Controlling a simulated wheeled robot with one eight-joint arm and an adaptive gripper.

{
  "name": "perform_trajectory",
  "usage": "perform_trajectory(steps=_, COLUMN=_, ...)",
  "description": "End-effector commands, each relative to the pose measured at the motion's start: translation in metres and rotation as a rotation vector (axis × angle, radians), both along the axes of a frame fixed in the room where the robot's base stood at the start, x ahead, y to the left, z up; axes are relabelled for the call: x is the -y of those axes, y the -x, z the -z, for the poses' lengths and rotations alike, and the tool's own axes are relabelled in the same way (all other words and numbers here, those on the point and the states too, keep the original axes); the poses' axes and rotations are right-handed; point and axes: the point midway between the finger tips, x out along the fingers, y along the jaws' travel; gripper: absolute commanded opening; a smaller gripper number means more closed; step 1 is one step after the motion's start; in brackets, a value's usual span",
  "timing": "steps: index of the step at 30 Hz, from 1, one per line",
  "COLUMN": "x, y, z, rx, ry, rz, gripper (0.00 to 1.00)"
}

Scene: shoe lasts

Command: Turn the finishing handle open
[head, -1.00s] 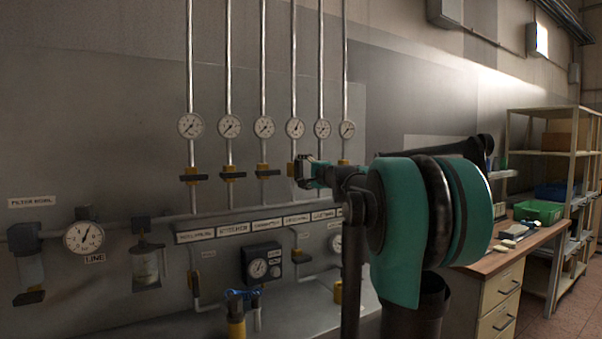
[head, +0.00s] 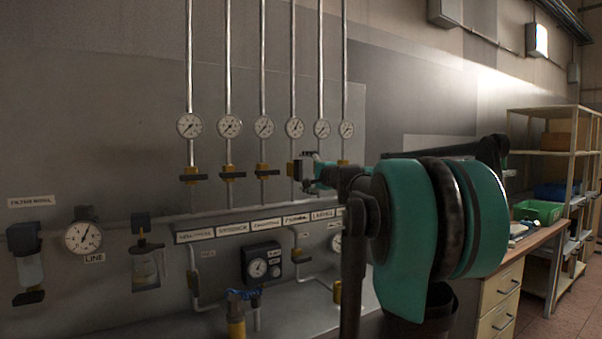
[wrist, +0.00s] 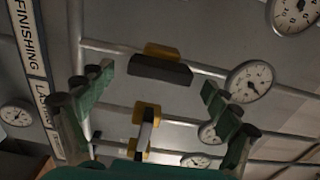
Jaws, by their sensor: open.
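The finishing handle (wrist: 160,70) is a black lever on a yellow valve body. In the wrist view it lies along its pipe. The finishing label (wrist: 26,38) shows at the left of the wrist view. My gripper (wrist: 158,84) is open and empty. Its fingers spread to both sides of the handle, and no contact is visible. In the head view my gripper (head: 310,164) is just right of the handle and partly hidden by my arm.
A neighbouring valve handle (wrist: 147,128) sits crosswise close below in the wrist view. A gauge (wrist: 250,80) is near the right finger. A wooden bench (head: 540,240) and shelving (head: 552,112) are at the right.

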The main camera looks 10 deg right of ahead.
Motion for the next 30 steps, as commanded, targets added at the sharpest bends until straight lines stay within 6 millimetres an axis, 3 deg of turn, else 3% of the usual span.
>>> perform_trajectory(steps=6, x=0.016, y=0.044, z=0.0, rx=0.0, ry=0.0, rz=0.003, gripper=0.9)
perform_trajectory(steps=13, x=0.028, y=0.077, z=0.0, rx=0.0, ry=0.001, rz=0.003, gripper=0.9)
perform_trajectory(steps=18, x=0.032, y=0.088, z=0.0, rx=0.0, ry=0.001, rz=0.002, gripper=0.9)
perform_trajectory(steps=30, x=0.028, y=0.09, z=0.006, rx=-0.006, ry=0.014, rz=-0.008, gripper=0.9)
